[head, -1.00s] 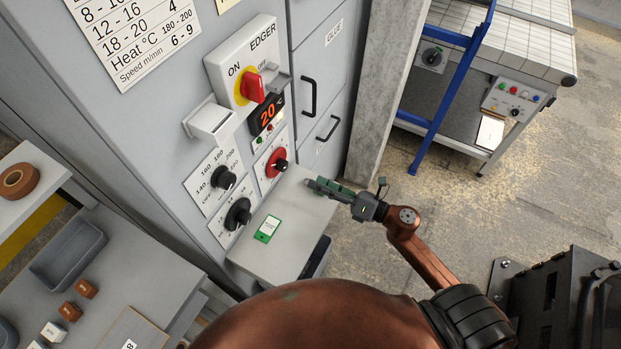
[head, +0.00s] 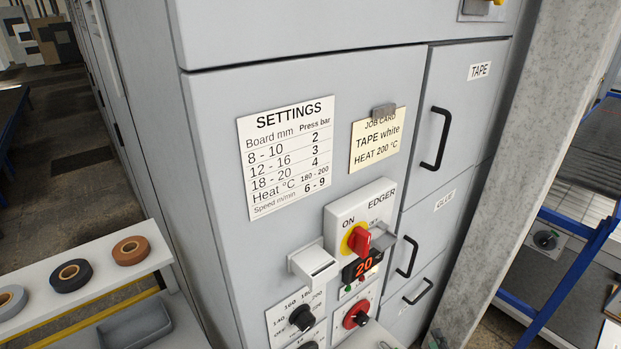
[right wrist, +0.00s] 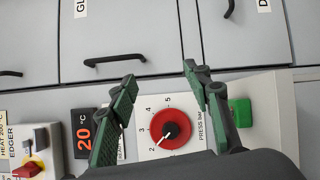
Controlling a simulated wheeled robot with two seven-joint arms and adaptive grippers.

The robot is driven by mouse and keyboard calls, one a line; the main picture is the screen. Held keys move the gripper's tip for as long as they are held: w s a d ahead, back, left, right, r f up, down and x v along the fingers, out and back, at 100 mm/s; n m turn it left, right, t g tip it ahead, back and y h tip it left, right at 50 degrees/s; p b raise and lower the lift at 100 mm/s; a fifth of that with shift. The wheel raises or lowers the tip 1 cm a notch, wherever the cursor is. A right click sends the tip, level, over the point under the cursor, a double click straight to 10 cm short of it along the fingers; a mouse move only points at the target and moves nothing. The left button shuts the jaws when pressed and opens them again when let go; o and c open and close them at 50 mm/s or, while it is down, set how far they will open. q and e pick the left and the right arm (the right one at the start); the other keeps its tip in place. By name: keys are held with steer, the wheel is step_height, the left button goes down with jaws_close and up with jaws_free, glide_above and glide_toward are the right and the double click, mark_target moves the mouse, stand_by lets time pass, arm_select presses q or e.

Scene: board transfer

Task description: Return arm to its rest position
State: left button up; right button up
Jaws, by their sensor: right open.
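My right gripper (right wrist: 160,75) is open and empty in the right wrist view, its two green-padded fingers apart. Behind them is the red press dial (right wrist: 170,128) on the cabinet face. The gripper's contact with the panel cannot be judged. In the head view only a small dark part of it (head: 436,340) shows at the bottom edge. The red dial also shows in the head view (head: 356,313). My left gripper is not in view.
The grey cabinet carries a settings sheet (head: 288,155), a job card (head: 377,140), a red switch (head: 359,241) and a display reading 20 (head: 363,264). Tape rolls (head: 131,250) lie on a shelf at left. A concrete post (head: 530,150) and blue frame (head: 570,275) stand at right.

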steer(key=s+d+f+m+g+h, duration=0.7)
steer(key=s+f+m, duration=0.3)
steer(key=f+m, duration=0.35)
steer(key=s+a+f+m+g+y, duration=0.1)
steer(key=s+a+f+m+g, duration=0.15)
steer(key=s, duration=0.35)
steer(key=s+a+f+m+g+y, duration=0.2)
steer(key=s+f+m+g, duration=0.15)
steer(key=s, duration=0.25)
steer(key=s+a+f+m+g+y, duration=0.1)
steer(key=s+a+f+m+g, duration=0.1)
steer(key=s+f, duration=0.3)
steer(key=s+a+f+n+g, duration=0.1)
steer(key=s+f, duration=0.1)
steer(key=f, duration=1.1)
steer(key=s+f, duration=0.2)
steer(key=f, duration=1.2)
steer(key=s+f+g, duration=0.1)
steer(key=s+f, duration=1.6)
steer(key=s, duration=0.3)
steer(key=shift+n+g+y, duration=0.3)
steer(key=shift+n, duration=0.05)
